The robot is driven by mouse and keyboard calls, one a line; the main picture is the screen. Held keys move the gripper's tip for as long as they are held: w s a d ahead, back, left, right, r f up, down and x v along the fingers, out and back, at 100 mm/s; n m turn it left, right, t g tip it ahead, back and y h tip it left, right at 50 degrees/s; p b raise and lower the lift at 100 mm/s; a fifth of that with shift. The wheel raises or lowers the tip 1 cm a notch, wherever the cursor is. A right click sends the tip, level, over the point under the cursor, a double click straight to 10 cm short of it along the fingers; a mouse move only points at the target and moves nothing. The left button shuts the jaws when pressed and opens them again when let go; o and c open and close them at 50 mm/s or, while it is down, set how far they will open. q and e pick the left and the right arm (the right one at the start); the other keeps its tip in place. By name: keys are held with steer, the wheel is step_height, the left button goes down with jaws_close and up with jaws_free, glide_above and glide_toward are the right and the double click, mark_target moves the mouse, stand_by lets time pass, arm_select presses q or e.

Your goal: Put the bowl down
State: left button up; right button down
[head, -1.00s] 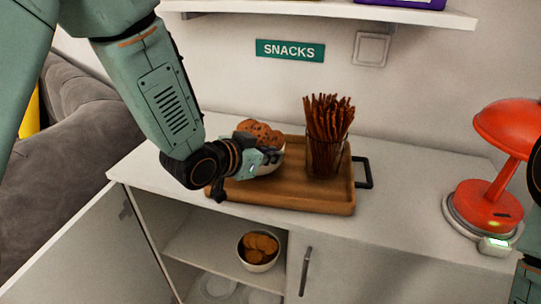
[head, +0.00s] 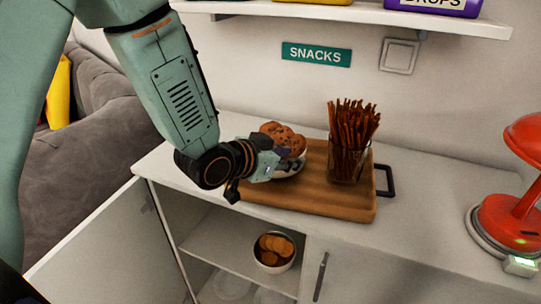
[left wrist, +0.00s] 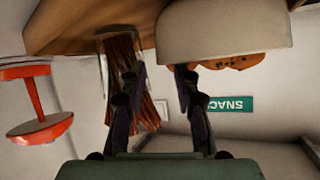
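A pale bowl (head: 289,170) filled with chocolate-chip cookies (head: 283,139) stands upright on the left part of a wooden tray (head: 312,202). My left gripper (head: 272,166) is at the bowl's left front side and hides part of it. In the left wrist view, which is upside down, the bowl (left wrist: 225,33) is at the top right with cookies (left wrist: 232,62) at its rim. The left gripper (left wrist: 158,72) has its fingers apart there, one fingertip overlapping the bowl's edge; I cannot tell whether it touches. My right gripper is not in view.
A glass of pretzel sticks (head: 349,160) stands on the tray, right of the bowl. The cabinet below is open, with another bowl of cookies (head: 273,260) inside. A shelf (head: 360,14) runs above.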

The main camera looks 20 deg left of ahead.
arm_select(q)
steer(key=p+v, duration=0.1)
steer(key=v, duration=0.6)
steer(key=shift+s+a+r, duration=0.1)
steer(key=shift+s+r, duration=0.05)
steer(key=p+v, duration=0.1)
steer(key=v, duration=0.1)
steer(key=shift+s, duration=0.3)
steer(key=s+a+f+n+g+y, duration=0.1)
steer(key=s+f+n+g, duration=0.15)
steer(key=s+f, duration=0.55)
steer(key=s+a+f+n+g+y, duration=0.1)
steer(key=s+f+g+y, duration=0.2)
steer(key=f, duration=0.9)
steer(key=s+f+n+g, duration=0.3)
steer(key=s+f+g, duration=0.3)
steer(key=s, duration=1.1)
step_height(320, 180, down, 4)
steer(key=shift+a+f+y, duration=0.2)
steer(key=shift+a+y, duration=0.2)
steer(key=shift+a, duration=0.05)
